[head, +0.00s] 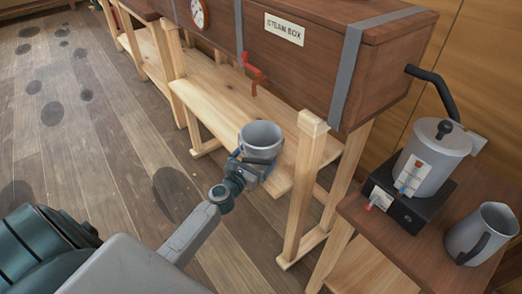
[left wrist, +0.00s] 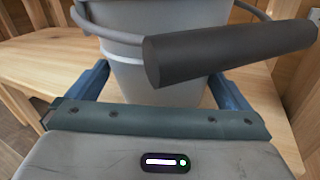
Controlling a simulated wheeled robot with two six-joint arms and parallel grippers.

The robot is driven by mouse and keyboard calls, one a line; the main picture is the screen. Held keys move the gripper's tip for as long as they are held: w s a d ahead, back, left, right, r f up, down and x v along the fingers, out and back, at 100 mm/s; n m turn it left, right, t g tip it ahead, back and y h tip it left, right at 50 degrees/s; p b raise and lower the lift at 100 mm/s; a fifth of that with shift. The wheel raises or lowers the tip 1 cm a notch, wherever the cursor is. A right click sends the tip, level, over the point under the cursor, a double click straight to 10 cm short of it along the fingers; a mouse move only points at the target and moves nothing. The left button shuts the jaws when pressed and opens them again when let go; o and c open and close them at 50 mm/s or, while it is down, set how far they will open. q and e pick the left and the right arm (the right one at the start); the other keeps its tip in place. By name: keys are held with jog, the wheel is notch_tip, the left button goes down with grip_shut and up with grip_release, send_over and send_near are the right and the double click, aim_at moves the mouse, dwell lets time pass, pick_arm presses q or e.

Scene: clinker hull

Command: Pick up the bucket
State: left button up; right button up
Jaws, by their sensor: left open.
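A grey bucket (head: 262,139) stands upright on the low wooden shelf under the steam box. In the left wrist view the bucket (left wrist: 150,75) fills the upper middle, and its dark cylindrical handle grip (left wrist: 230,50) hangs across its near side. My left gripper (head: 250,163) is at the near side of the bucket. Its two blue fingers are open, one on each side of the bucket's lower wall (left wrist: 160,88). I cannot tell whether the fingers touch the wall. My right gripper is not in view.
The wooden steam box (head: 312,52) with a red valve handle (head: 256,76) is above the shelf (head: 222,84). A wooden leg (head: 304,185) stands right of the bucket. A side table (head: 365,222) holds a boiler (head: 430,160) and a grey jug (head: 480,235). Floor (head: 90,150) at left is clear.

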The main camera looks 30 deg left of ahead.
pick_arm(q)
jog(key=shift+w, duration=0.55)
jog(key=c, duration=0.9)
jog(key=shift+r, duration=0.2)
